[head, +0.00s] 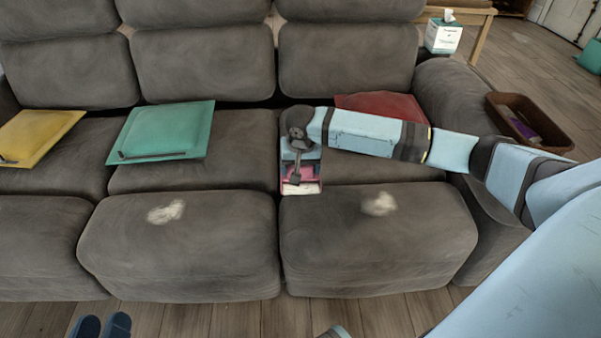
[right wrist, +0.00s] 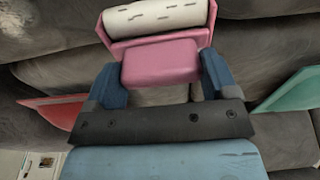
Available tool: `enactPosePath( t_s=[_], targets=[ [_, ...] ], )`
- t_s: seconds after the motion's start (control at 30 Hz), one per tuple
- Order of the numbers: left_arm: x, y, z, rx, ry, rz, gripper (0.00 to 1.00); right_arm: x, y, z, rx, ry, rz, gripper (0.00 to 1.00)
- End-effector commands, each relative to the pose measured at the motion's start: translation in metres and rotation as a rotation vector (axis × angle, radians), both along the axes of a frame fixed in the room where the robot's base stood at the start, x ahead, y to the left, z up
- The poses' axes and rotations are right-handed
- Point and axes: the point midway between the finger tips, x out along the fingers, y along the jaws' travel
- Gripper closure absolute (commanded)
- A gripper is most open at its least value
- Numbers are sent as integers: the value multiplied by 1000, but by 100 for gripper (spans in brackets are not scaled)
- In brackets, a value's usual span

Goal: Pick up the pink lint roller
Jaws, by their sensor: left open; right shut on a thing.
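The pink lint roller (right wrist: 160,62) has a white roll with dark marks at its far end. In the right wrist view, its pink body sits between the two blue fingers of my right gripper (right wrist: 165,85), which is shut on it. In the head view, the lint roller (head: 302,188) shows just below my right gripper (head: 300,165), at the front of the sofa seat. My arm hides part of it, and I cannot tell whether it touches the cushion. My left gripper (head: 102,326) shows only its two blue fingertips at the bottom left, apart and empty.
The grey sofa (head: 180,240) fills the view. Yellow (head: 38,135), green (head: 165,130) and red (head: 385,104) cushions lie on its seats. A brown basket (head: 530,120) and a tissue box (head: 443,37) stand at the right. Wooden floor (head: 230,318) shows in front.

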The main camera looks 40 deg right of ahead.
Motion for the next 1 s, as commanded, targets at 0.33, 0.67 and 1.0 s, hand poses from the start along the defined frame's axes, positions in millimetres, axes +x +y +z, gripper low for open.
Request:
enactPosePath(
  t_s=[0.33,0.67,1.0],
  targets=[
    [-2,5,66,-83,-170,55,57,1,0,105,1,-3,0,60],
    [-1,11,60,-53,-149,79,57,0,0,143,-1,-1,1,60],
    [-1,11,57,-46,-141,81,57,0,0,145,-1,-1,1,23]
  ],
)
